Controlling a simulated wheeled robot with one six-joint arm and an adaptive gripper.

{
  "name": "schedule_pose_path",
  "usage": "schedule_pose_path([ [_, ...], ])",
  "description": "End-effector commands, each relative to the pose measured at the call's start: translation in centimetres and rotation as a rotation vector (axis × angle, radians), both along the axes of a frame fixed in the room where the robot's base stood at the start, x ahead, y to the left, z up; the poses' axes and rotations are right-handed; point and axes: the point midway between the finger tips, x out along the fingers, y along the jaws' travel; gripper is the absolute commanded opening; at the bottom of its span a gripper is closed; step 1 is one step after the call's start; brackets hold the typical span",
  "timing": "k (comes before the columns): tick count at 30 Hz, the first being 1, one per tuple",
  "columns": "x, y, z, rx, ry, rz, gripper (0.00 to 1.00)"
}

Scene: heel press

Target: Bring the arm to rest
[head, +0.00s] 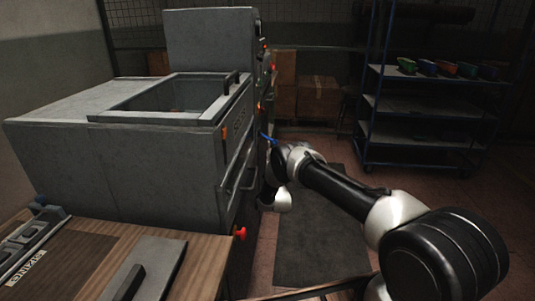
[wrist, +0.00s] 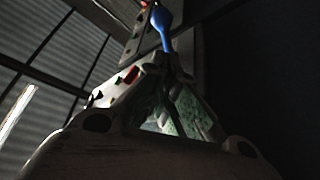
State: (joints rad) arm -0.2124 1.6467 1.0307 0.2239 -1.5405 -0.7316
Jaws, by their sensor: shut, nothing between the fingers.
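My arm (head: 340,188) reaches from the lower right toward the grey machine and ends beside its front, above the dark floor mat. My gripper (wrist: 170,72) shows in the wrist view with its fingers drawn together and no object held between them. In the head view the fingers cannot be made out clearly. A small blue piece shows at the arm's end (head: 268,138). In the wrist view a blue rounded piece (wrist: 163,25) appears just past the fingertips; I cannot tell whether it touches them.
The grey machine (head: 110,170) with a red button (head: 240,233) stands at the left. A wooden bench (head: 75,265) is at the lower left. A blue-framed shelf (head: 425,105) with several coloured shoes stands at the back right. Cardboard boxes (head: 318,97) stand behind. The floor mat (head: 310,240) is clear.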

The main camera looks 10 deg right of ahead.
Motion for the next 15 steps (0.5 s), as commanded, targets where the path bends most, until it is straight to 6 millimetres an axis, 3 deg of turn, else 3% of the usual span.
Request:
schedule_pose_path([
  [4,1.0,0.3,-2.5,0.06,0.113,0.037,0.0],
  [5,1.3,0.5,-3.7,0.077,0.165,0.05,0.0],
  [7,1.1,0.8,-8.0,0.115,0.327,0.074,0.0],
  [12,-3.3,1.2,-18.6,0.206,0.783,0.096,0.0],
  [15,-6.4,1.3,-19.8,0.273,1.055,0.08,0.0],
])
